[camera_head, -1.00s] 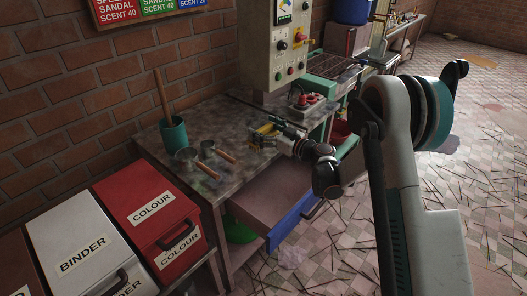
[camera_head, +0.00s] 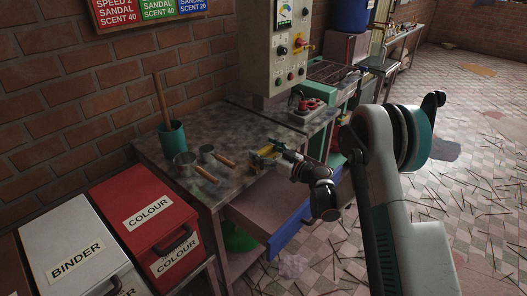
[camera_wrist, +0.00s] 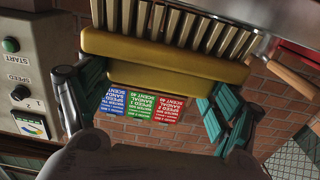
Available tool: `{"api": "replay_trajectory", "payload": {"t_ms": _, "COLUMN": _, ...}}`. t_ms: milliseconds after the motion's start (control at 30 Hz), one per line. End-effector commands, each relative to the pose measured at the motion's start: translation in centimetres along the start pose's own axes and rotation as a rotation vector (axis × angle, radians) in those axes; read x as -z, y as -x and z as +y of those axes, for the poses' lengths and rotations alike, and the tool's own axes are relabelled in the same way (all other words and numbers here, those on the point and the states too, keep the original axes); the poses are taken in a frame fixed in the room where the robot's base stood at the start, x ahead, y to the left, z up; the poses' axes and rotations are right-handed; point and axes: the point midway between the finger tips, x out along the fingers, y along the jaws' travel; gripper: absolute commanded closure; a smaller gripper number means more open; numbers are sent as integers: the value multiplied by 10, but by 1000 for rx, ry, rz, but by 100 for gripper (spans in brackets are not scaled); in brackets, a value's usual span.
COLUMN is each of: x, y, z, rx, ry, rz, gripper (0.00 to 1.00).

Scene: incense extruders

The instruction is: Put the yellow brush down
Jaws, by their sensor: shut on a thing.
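The yellow brush (camera_wrist: 165,52) has a yellow block with a row of pale bristles pointing to the top of the wrist view. My gripper (camera_wrist: 150,82) is shut on its block, with a teal finger at each side. In the head view, the brush (camera_head: 262,155) is small and partly covered by my gripper (camera_head: 272,157). It is at the right part of the worn grey table (camera_head: 222,130), near the front edge. I cannot tell whether the bristles touch the table top.
Two metal scoops with wooden handles (camera_head: 187,162) (camera_head: 210,153) and a teal pot (camera_head: 172,138) with a stick are left of my gripper. A control box (camera_head: 280,50) hangs behind. A red-knobbed device (camera_head: 308,108) stands at the right. Red and white bins are at front left.

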Motion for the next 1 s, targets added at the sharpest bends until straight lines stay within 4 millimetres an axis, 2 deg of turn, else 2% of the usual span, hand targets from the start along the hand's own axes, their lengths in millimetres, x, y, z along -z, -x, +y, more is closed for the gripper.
{"api": "replay_trajectory", "payload": {"t_ms": 67, "x": -2, "y": 0, "z": 0, "rx": 0, "ry": 0, "rz": 0, "gripper": 48}}
{"api": "replay_trajectory", "payload": {"t_ms": 100, "x": -2, "y": 0, "z": 0, "rx": 0, "ry": 0, "rz": 0, "gripper": 9}}
{"api": "replay_trajectory", "payload": {"t_ms": 133, "x": -2, "y": 0, "z": 0, "rx": 0, "ry": 0, "rz": 0, "gripper": 2}}
{"api": "replay_trajectory", "payload": {"t_ms": 167, "x": -2, "y": 0, "z": 0, "rx": 0, "ry": 0, "rz": 0, "gripper": 0}}
{"api": "replay_trajectory", "payload": {"t_ms": 667, "x": -2, "y": 5, "z": 0, "rx": -1, "ry": 0, "rz": 0, "gripper": 0}}
{"api": "replay_trajectory", "payload": {"t_ms": 833, "x": 2, "y": 29, "z": 2, "rx": -3, "ry": 0, "rz": 0, "gripper": 0}}
{"api": "replay_trajectory", "payload": {"t_ms": 1000, "x": 5, "y": 67, "z": 5, "rx": -4, "ry": 0, "rz": 0, "gripper": 0}}
